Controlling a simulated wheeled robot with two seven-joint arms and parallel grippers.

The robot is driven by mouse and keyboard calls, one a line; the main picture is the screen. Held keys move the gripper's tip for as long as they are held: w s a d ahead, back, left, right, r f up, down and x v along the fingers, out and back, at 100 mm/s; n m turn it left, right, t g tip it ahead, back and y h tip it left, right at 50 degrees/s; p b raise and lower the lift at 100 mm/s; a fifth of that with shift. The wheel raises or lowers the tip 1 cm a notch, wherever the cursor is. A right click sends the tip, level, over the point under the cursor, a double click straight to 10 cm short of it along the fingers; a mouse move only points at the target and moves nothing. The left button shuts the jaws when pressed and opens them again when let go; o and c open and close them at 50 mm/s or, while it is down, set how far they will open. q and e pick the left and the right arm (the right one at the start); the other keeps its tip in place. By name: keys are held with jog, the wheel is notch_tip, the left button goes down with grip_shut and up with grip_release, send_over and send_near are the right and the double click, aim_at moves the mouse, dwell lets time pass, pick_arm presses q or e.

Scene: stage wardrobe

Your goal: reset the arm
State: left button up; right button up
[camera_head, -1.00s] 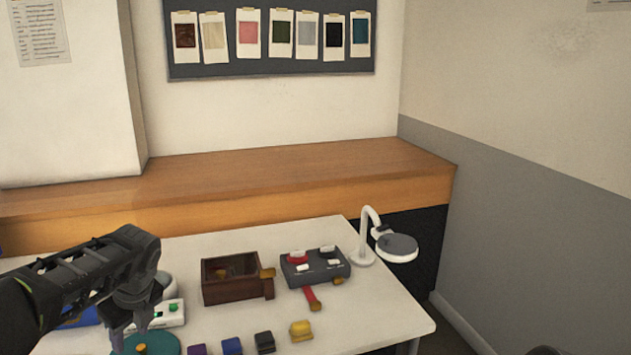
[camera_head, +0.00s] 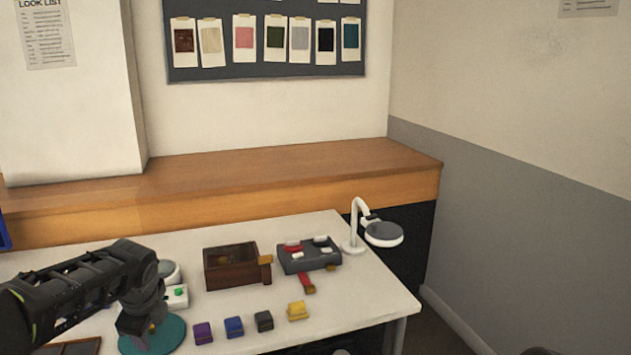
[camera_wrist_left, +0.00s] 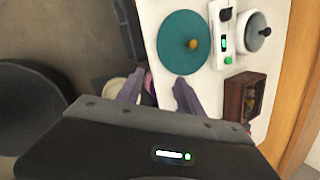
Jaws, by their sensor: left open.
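My left arm comes in from the left in the head view. Its gripper (camera_head: 140,330) points down over the teal disc (camera_head: 172,341) on the white table, partly covering the disc. In the left wrist view the two pale purple fingers (camera_wrist_left: 158,88) stand apart with no object held between them. The teal disc (camera_wrist_left: 186,42) with its orange knob (camera_wrist_left: 193,44) lies beyond the fingertips there. My right gripper is not in view.
The white table (camera_head: 350,310) holds a brown wooden box (camera_head: 230,279), a grey case (camera_head: 309,260) with red and white pieces, several coloured blocks (camera_head: 235,327) and a white lamp (camera_head: 354,228). A wooden ledge (camera_head: 280,175) runs behind.

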pick_arm(q)
jog(key=w+d+f+n+t+h+p, duration=0.1)
jog(key=d+f+n+h, duration=0.3)
jog(key=d+f+n, duration=0.65)
jog(key=s+d+f+n+h+p, duration=0.2)
jog(key=s+d+f+n, duration=0.3)
jog(key=d+f, duration=0.6)
jog(key=s+d+f+n+g+p, duration=0.1)
jog(key=s+d+f, duration=0.1)
jog(key=s, duration=0.7)
jog(key=s+d+f+n+g, duration=0.2)
jog(key=s+f, duration=0.3)
jog(key=s, duration=0.3)
jog(key=s+d+f+n+g+h+p, duration=0.1)
jog(key=s+f, duration=0.3)
jog(key=s, duration=0.5)
jog(key=shift+s+d+n+g+p, duration=0.3)
jog(key=shift+s+d+n+p, duration=0.05)
jog(key=shift+d+n, duration=0.25)
